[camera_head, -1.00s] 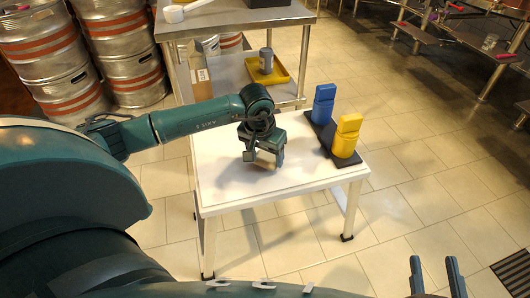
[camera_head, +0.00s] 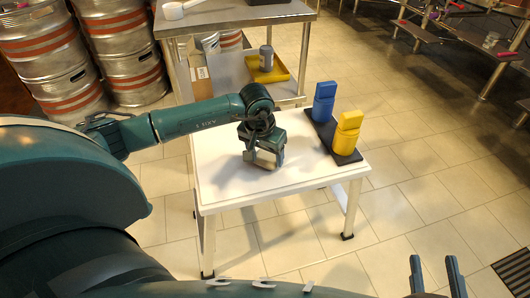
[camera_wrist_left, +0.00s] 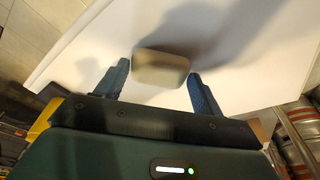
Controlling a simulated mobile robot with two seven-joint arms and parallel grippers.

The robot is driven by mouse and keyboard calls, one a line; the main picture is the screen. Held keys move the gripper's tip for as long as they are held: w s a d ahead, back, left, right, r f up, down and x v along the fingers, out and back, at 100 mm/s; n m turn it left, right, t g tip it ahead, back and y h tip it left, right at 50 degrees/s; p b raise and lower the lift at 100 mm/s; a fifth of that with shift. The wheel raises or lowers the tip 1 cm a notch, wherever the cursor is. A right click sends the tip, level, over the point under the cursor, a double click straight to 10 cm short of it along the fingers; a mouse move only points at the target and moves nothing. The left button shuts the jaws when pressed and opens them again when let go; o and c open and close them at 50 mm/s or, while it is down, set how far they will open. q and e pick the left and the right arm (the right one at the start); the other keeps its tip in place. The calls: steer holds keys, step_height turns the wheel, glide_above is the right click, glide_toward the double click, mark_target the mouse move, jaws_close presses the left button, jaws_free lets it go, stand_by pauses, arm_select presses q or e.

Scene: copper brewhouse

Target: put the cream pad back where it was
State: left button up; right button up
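The cream pad (camera_head: 265,159) is a small block with rounded corners, low over the white table. My left gripper (camera_head: 265,161) points down over the white table and is shut on the pad. In the left wrist view the pad (camera_wrist_left: 160,67) lies between the two blue fingertips, which sit close against its ends. Whether its underside touches the table is hard to tell. My right gripper (camera_head: 433,270) shows at the bottom right, over the floor, with its two fingers apart and nothing between them.
The white table (camera_head: 225,183) is mostly bare. On its right a dark base (camera_head: 318,133) holds a blue block stack (camera_head: 324,102) and a yellow one (camera_head: 346,133). Behind stands a metal shelf table (camera_head: 230,18) with a yellow tray (camera_head: 268,70). Kegs (camera_head: 125,50) stand at left.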

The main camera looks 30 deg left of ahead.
mark_target(263, 162)
arm_select(q)
steer(key=shift+o, duration=0.4)
steer(key=o, duration=0.6)
arm_select(e)
steer(key=shift+r, duration=0.1)
arm_select(q)
steer(key=shift+r+p, duration=0.35)
steer(key=shift+r, duration=0.05)
steer(key=shift+s+r+p, duration=0.25)
steer(key=shift+r+p, duration=0.5)
steer(key=shift+r, duration=0.25)
steer(key=r+p, duration=0.1)
steer(key=r, duration=0.1)
steer(key=r+p, duration=0.2)
steer(key=shift+s, duration=0.4)
steer(key=shift+s+r+p, duration=0.1)
steer(key=shift+r+p, duration=0.2)
steer(key=shift+r, duration=0.2)
arm_select(e)
steer(key=d+g+h, duration=0.1)
steer(key=m+g+h, duration=0.1)
steer(key=shift+w+d+r+m+h, duration=0.1)
steer(key=shift+d+r+m+h, duration=0.1)
steer(key=shift+d+m+h, duration=0.15)
